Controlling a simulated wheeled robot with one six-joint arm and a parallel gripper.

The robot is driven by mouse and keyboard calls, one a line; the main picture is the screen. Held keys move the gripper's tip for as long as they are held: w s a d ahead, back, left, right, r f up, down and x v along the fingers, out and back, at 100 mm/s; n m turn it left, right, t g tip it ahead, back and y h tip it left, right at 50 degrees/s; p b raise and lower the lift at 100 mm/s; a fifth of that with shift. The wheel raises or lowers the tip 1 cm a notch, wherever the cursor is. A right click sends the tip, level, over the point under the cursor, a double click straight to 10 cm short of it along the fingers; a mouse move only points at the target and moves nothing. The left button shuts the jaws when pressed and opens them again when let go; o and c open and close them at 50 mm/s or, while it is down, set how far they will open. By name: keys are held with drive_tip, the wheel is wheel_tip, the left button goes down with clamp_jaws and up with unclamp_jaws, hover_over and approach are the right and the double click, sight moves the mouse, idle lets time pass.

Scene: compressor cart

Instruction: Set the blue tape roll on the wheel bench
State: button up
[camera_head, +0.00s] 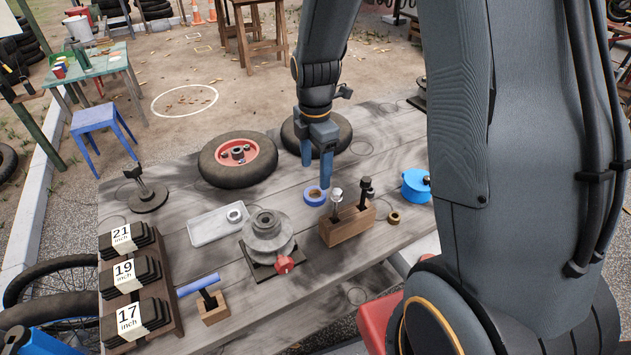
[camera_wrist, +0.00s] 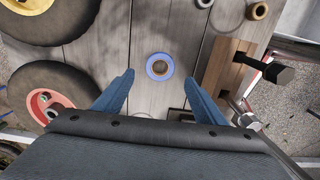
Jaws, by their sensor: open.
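The blue tape roll (camera_head: 315,196) lies flat on the grey plank top of the wheel bench (camera_head: 200,265), left of a wooden block with tools. In the wrist view the blue tape roll (camera_wrist: 159,66) shows its ring from above, between and beyond the two blue fingertips. My gripper (camera_head: 316,178) is open and empty, above the bench near the roll. Its fingers also show spread apart in the wrist view (camera_wrist: 158,82). No finger is seen touching the roll.
Close by stand the wooden tool block (camera_head: 345,226), a grey pulley-like part (camera_head: 268,235) and a white tray (camera_head: 215,225). Wheels (camera_head: 238,158) lie at the back. A blue can (camera_head: 416,187) stands right, and labelled tube boxes (camera_head: 135,275) front left.

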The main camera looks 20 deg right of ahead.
sight(338, 193)
drive_tip(key=s+r+m, duration=0.1)
drive_tip(key=s+m, duration=0.3)
drive_tip(key=m, duration=0.2)
drive_tip(key=s+r+m, duration=0.2)
drive_tip(key=s+m, duration=0.3)
drive_tip(key=m, duration=0.1)
drive_tip(key=s+r+m, duration=0.2)
drive_tip(key=s+m, duration=0.2)
drive_tip(key=m, duration=0.2)
drive_tip(key=shift+s+d+r+t+b, duration=0.25)
drive_tip(key=shift+s+t+b, duration=0.05)
drive_tip(key=shift+s, duration=0.05)
drive_tip(key=shift+s+m, duration=0.7)
drive_tip(key=shift+m, duration=0.4)
drive_tip(key=shift+d, duration=0.1)
